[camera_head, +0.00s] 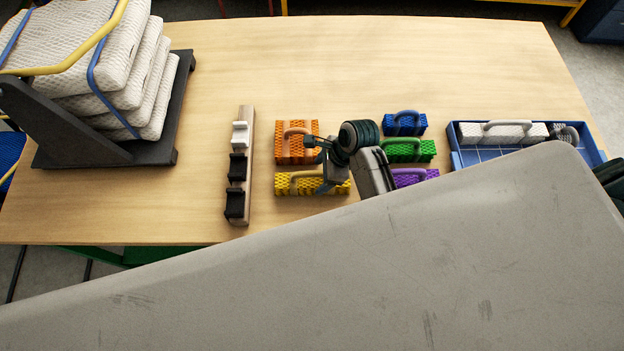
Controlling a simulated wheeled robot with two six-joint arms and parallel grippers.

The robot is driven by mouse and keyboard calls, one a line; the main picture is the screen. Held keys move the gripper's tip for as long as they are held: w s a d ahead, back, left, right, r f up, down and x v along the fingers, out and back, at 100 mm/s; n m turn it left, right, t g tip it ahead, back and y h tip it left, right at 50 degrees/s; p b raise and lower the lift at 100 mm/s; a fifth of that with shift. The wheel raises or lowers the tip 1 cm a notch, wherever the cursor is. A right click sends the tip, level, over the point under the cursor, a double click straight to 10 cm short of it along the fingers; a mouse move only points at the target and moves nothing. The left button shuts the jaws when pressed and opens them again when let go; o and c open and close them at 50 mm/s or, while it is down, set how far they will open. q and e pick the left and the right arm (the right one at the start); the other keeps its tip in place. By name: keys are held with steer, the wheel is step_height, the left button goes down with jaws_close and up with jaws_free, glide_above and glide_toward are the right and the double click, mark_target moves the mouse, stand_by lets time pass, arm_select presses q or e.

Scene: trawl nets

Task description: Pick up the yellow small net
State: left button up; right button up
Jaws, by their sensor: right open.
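My left gripper is out of view.
Orange (292,152), blue (405,128), green (425,150) and purple (410,178) nets lie close by. A rack with hooks (246,160) stands left. A blue tray (470,158) holds a white net (500,134). Stacked white nets (90,60) fill the back left.

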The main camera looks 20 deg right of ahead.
mark_target(312, 180)
steer(key=shift+a+p+x, duration=0.25)
steer(key=shift+p+x, duration=0.3)
steer(key=shift+x, duration=1.4)
steer(key=shift+r, duration=0.15)
steer(key=c, duration=1.2)
